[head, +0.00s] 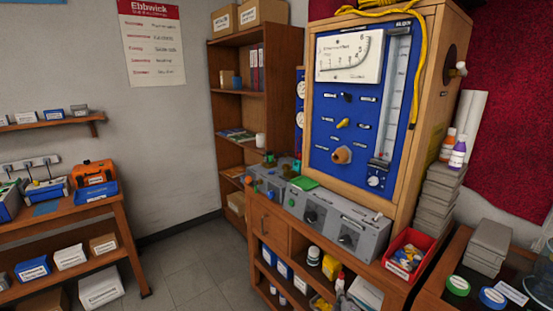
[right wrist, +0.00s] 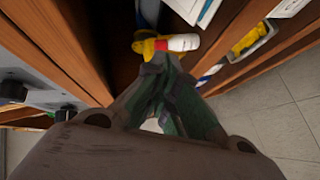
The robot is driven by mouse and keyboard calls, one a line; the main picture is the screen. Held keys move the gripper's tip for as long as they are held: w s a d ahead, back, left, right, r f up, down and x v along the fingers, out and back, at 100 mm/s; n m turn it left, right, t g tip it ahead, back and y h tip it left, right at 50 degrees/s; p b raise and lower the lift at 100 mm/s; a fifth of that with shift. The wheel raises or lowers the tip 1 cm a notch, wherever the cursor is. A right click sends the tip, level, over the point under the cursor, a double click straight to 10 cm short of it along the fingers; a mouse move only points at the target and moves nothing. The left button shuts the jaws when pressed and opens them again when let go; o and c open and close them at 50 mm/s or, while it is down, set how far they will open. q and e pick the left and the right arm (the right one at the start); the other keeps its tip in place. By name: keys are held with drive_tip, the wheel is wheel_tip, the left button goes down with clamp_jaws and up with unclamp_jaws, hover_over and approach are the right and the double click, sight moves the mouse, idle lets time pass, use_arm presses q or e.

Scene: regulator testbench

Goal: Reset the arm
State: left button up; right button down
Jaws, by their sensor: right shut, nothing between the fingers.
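My right gripper (right wrist: 162,66) fills the middle of the right wrist view. Its dark green-grey fingers meet at the tips and hold nothing. Its tips point at the wooden shelving below the bench, in front of a white bottle with a red tip (right wrist: 178,43) and a yellow item (right wrist: 143,45); I cannot tell whether they touch. The blue regulator panel (head: 330,170) in a wooden cabinet stands upright in the head view, with a white dial (head: 349,56), knobs and a tall scale (head: 394,90). My left gripper is not in view.
Grey control boxes (head: 332,222) and a red bin (head: 408,252) sit on the bench. Stacked grey blocks (head: 440,195) stand at the right. A side table (head: 75,208) holds an orange case (head: 95,173). Open floor (head: 190,255) lies between.

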drive_tip(key=s+d+f+m+g+y, duration=0.1)
drive_tip(key=s+f+g, duration=0.1)
drive_tip(key=s+f, duration=0.7)
drive_tip(key=s+d+f+m+g+p, duration=0.1)
drive_tip(key=s+f+g, duration=0.3)
drive_tip(key=f, duration=0.9)
drive_tip(key=s+f+m+g+y, duration=0.1)
drive_tip(key=s+f+m, duration=0.1)
drive_tip(key=s+f, duration=0.7)
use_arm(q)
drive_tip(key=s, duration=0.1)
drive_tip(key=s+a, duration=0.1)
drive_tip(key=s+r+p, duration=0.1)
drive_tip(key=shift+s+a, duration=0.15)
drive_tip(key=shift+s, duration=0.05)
use_arm(e)
drive_tip(key=s+d+f+m+g, duration=0.1)
drive_tip(key=s+f, duration=0.4)
drive_tip(key=s, duration=0.5)
drive_tip(key=s+d+f+m+g, duration=0.2)
drive_tip(key=s+f, duration=0.3)
drive_tip(key=s, duration=0.6)
drive_tip(key=s+d+f+m+g, duration=0.2)
drive_tip(key=s+f, duration=0.3)
drive_tip(key=s, duration=0.5)
drive_tip(key=shift+s+d, duration=0.15)
drive_tip(key=shift+d, duration=0.75)
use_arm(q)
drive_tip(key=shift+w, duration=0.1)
